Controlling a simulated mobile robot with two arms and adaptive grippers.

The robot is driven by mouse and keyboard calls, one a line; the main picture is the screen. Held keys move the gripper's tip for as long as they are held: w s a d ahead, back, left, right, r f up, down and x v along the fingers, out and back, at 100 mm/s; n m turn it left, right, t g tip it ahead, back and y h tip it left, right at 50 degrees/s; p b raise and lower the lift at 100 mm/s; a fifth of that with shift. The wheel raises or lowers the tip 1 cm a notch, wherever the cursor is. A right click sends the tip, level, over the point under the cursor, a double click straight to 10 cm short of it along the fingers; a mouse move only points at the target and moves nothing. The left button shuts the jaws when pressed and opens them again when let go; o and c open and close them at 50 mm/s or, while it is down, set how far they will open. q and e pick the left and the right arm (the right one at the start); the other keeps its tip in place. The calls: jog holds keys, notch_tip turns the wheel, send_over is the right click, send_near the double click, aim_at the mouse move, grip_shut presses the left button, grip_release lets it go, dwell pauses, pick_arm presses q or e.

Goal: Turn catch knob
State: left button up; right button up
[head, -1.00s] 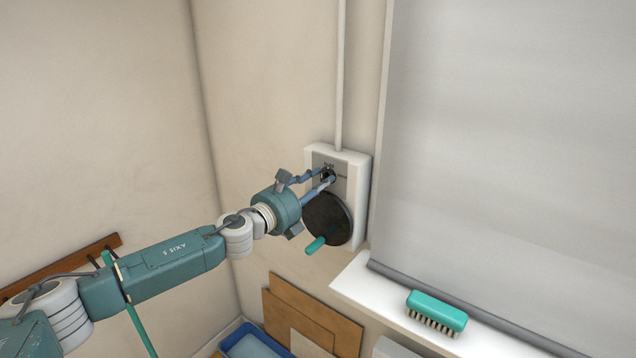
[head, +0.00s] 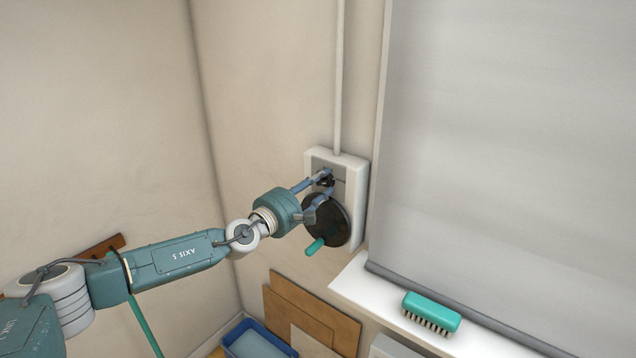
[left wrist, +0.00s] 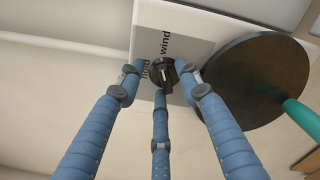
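The black catch knob (head: 326,181) is on the grey plate of a white wall box (head: 356,185). In the left wrist view the knob (left wrist: 163,74) lies between my three blue fingers, its bar nearly upright in the picture. The plate beside it reads "wind" and a partly covered word like "hold". My left gripper (head: 329,182) points at the plate with its fingertips around the knob. The fingers look spread, with a strip of plate showing between the left fingertip and the knob; contact of the others is unclear. My right gripper is not in view.
A dark round crank disc (head: 328,220) with a green handle (head: 315,246) is just below the knob, close to my fingers. A pipe (head: 339,75) runs up from the box. A blind (head: 500,150) hangs right. A green brush (head: 432,308) lies on the sill.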

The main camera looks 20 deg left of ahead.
pick_arm(q)
jog(key=shift+f, duration=0.3)
jog(key=shift+w+a+f, duration=0.1)
jog(key=shift+a+f, duration=0.05)
jog(key=shift+p+v, duration=0.4)
jog(key=shift+v, duration=0.65)
jog(key=shift+s+a, duration=0.15)
jog(key=shift+s, duration=0.05)
jog(key=p+v, duration=0.1)
jog(key=v, duration=0.4)
jog(key=shift+s, duration=0.25)
